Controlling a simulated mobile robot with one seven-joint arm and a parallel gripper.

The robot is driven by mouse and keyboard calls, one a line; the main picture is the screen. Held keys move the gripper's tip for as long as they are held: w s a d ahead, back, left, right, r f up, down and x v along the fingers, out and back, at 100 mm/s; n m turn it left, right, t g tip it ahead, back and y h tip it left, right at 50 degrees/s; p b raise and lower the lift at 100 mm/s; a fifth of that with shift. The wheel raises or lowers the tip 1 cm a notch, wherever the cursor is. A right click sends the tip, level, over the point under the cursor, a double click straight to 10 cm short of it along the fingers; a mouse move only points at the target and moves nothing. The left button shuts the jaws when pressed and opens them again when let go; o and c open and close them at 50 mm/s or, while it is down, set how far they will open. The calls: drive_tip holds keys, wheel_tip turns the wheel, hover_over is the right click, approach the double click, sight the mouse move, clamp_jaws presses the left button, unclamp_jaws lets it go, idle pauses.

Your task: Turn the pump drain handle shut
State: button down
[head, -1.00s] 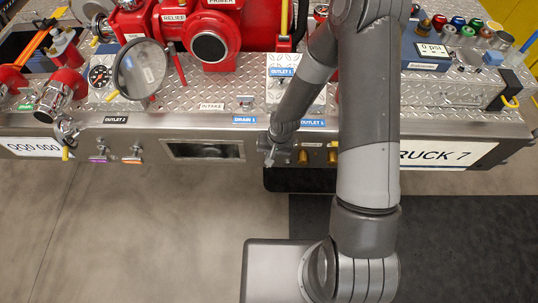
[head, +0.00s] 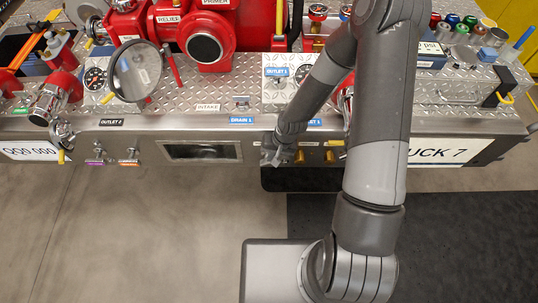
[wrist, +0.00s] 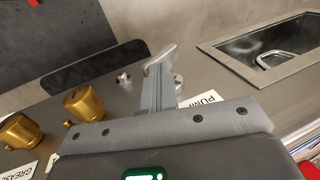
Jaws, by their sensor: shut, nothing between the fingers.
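My gripper (head: 275,154) is at the front panel of the truck bumper, just below and right of the DRAIN 1 label. In the wrist view its grey fingers (wrist: 162,78) are together with nothing between them. A label reading PUMP (wrist: 207,98) shows partly behind the gripper, the rest hidden. A small silver metal part (wrist: 178,82) shows just right of the fingers, close to them; it may be the pump drain handle, which is mostly hidden. I cannot tell whether the fingers touch it. In the head view my gripper covers this spot.
Brass fittings (wrist: 85,103) sit on the panel beside my gripper, with a GREASE label (wrist: 18,170) below. A small silver stud (wrist: 123,78) is near the fingers. A recessed window (head: 202,151) lies left of the gripper. Purple and orange tagged handles (head: 129,158) are farther left.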

drive_tip(key=shift+d+f, duration=0.45)
drive_tip(key=shift+d, duration=0.2)
drive_tip(key=shift+d+f, duration=0.45)
drive_tip(key=shift+d, duration=0.15)
drive_tip(key=shift+d+f, duration=0.2)
drive_tip(key=shift+d, duration=0.05)
drive_tip(key=d+r, duration=0.7)
drive_tip(key=d, duration=0.2)
drive_tip(key=shift+r, duration=0.4)
